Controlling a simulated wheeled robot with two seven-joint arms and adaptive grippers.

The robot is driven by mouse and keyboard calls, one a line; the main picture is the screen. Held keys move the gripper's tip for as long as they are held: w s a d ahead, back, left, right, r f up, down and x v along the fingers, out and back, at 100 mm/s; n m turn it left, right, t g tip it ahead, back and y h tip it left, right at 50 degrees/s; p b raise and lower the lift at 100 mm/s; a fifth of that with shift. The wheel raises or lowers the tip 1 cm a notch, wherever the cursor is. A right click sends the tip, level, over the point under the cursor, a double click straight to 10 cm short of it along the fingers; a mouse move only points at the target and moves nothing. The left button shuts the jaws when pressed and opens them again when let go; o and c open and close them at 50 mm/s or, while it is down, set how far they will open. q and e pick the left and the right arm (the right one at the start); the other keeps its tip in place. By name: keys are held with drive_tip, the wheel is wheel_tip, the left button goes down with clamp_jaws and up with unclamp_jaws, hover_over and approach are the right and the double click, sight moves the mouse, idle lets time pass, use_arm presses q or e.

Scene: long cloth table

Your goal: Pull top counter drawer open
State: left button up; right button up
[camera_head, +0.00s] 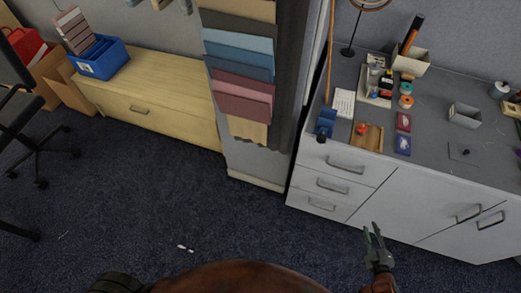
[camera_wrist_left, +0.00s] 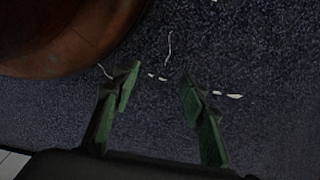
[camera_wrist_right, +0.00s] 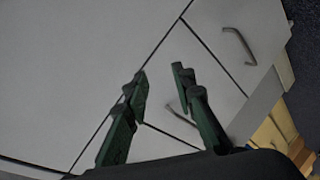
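The white counter (camera_head: 420,215) stands at the right in the head view. Its top drawer (camera_head: 315,155) has a grey bar handle (camera_head: 345,166) and sits flush, closed, above two similar drawers. My right gripper (camera_head: 372,230) is open and empty, in front of the counter, below and right of the drawer handles in the picture. In the right wrist view, my right gripper's (camera_wrist_right: 158,78) fingers are apart before the drawer fronts; one handle (camera_wrist_right: 238,45) is clear, another is partly behind a finger. My left gripper (camera_wrist_left: 159,82) is open and empty above the floor.
The counter top holds a wooden tray (camera_head: 368,137), small boxes and a lamp. Left of it stand a panel of fabric samples (camera_head: 240,80) and a low wooden cabinet (camera_head: 170,90). Dark carpet (camera_head: 220,215) before the drawers is mostly clear, with small white scraps (camera_head: 185,248).

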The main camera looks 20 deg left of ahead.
drive_tip(key=w+a+r+n+y+b, duration=0.3)
drive_tip(key=a+r+n+y+b, duration=0.2)
drive_tip(key=a+r+n, duration=0.45)
drive_tip(key=w+a+r+n+y+b, duration=0.35)
drive_tip(key=a+r+n+y, duration=0.3)
drive_tip(key=r, duration=0.65)
use_arm(q)
drive_tip(key=w+d+r+b, duration=0.1)
drive_tip(key=w+r, duration=0.1)
drive_tip(key=r, duration=0.3)
drive_tip(key=w+d+r+h+b, duration=0.1)
drive_tip(key=w+r, duration=0.1)
drive_tip(key=r, duration=0.3)
drive_tip(key=shift+w+d+r+t, duration=0.25)
drive_tip(key=shift+r+t, duration=0.05)
use_arm(e)
drive_tip(key=shift+m+h, duration=0.5)
drive_tip(key=shift+h, duration=0.05)
drive_tip(key=shift+x, duration=3.75)
drive_tip(key=shift+s+a, duration=0.15)
drive_tip(key=shift+a, duration=0.05)
drive_tip(key=shift+c, duration=0.5)
drive_tip(key=shift+f, duration=0.1)
clamp_jaws()
